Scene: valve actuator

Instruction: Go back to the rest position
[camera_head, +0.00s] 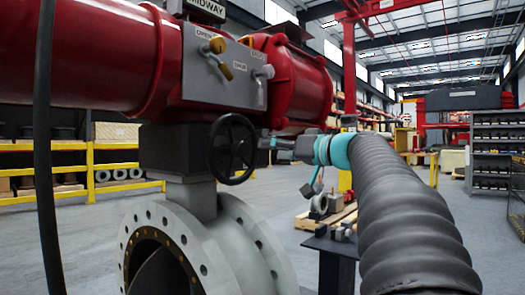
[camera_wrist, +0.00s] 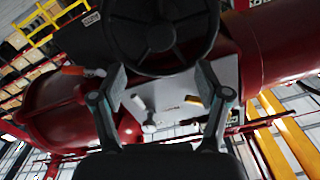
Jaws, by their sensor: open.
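My gripper (camera_head: 270,143) is just right of the black handwheel (camera_head: 232,150) in the head view, partly hidden by my own wrist. In the wrist view the two fingers of my gripper (camera_wrist: 162,82) are spread wide apart with nothing between them. The handwheel (camera_wrist: 160,38) fills the top middle of that view, beyond the fingertips. Whether a fingertip touches the rim I cannot tell. The panel (camera_wrist: 180,92) also shows behind the fingers in the wrist view.
A large grey flanged valve body (camera_head: 200,245) stands below the actuator. A black hose or cable (camera_head: 45,150) hangs at the left. A dark stand (camera_head: 335,255) with small parts is below my arm. Yellow railings (camera_head: 90,165) and grey shelves (camera_head: 495,145) stand farther back, with open floor between.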

